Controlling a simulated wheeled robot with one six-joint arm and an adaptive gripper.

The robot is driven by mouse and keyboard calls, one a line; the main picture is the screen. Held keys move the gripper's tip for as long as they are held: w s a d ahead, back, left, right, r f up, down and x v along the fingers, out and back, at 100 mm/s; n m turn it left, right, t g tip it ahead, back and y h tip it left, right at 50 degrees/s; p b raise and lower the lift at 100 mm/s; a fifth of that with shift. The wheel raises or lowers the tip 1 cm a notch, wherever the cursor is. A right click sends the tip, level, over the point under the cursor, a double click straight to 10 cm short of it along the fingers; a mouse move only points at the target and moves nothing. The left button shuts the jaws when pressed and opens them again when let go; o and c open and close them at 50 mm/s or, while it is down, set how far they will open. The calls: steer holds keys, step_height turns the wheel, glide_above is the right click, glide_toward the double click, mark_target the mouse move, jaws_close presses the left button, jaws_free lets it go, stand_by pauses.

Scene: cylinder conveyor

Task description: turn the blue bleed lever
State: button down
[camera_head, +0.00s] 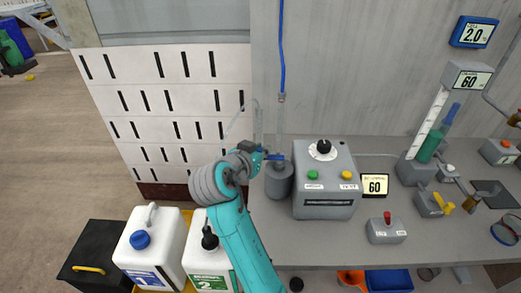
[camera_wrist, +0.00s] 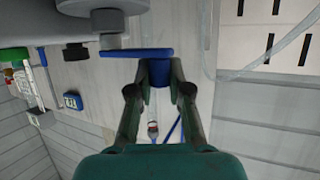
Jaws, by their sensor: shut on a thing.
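The blue bleed lever (camera_head: 275,157) shows as a short blue bar above a dark grey canister (camera_head: 279,183) on the bench. In the wrist view the lever (camera_wrist: 125,53) is a flat blue bar with a thicker blue end. My gripper (camera_wrist: 160,76) has its two fingers on either side of that thick end and is shut on it. The bar reaches left from the fingers, near grey fittings. In the head view my gripper (camera_head: 262,153) is at the left end of the lever, and my arm hides most of the fingers.
A grey control box (camera_head: 326,190) with green and yellow buttons stands right of the canister. A blue hose (camera_head: 282,45) hangs above. A white slotted panel (camera_head: 170,110) stands behind my arm. White jugs (camera_head: 150,248) are at lower left. The bench front (camera_head: 330,245) is partly clear.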

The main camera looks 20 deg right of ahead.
steer(key=c, duration=1.1)
jaws_free()
steer(key=v, duration=1.2)
